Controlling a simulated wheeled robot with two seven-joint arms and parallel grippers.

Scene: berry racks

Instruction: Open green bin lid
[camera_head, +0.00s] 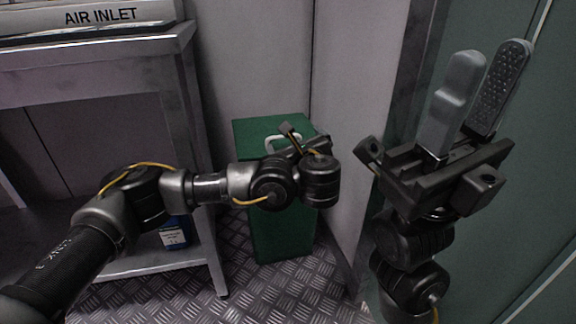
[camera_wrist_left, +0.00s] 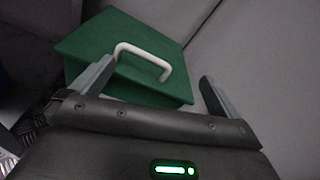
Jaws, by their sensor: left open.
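The green bin (camera_head: 285,235) stands on the floor by the back wall, with its flat green lid (camera_head: 258,130) down. A white handle (camera_head: 283,138) sits on the lid, partly hidden by my left gripper (camera_head: 305,140) in the head view. In the left wrist view the lid (camera_wrist_left: 95,50) and the handle (camera_wrist_left: 145,55) lie ahead of my left gripper (camera_wrist_left: 158,67). Its fingers are spread, with the handle between them in the picture; contact does not show. My right gripper (camera_head: 493,50) is raised at the right, empty, its fingers a little apart.
A metal table (camera_head: 100,60) stands at the left, with a box marked AIR INLET (camera_head: 100,15) on top. A small blue and white container (camera_head: 174,235) is on its lower shelf. Walls close in behind and to the right of the bin.

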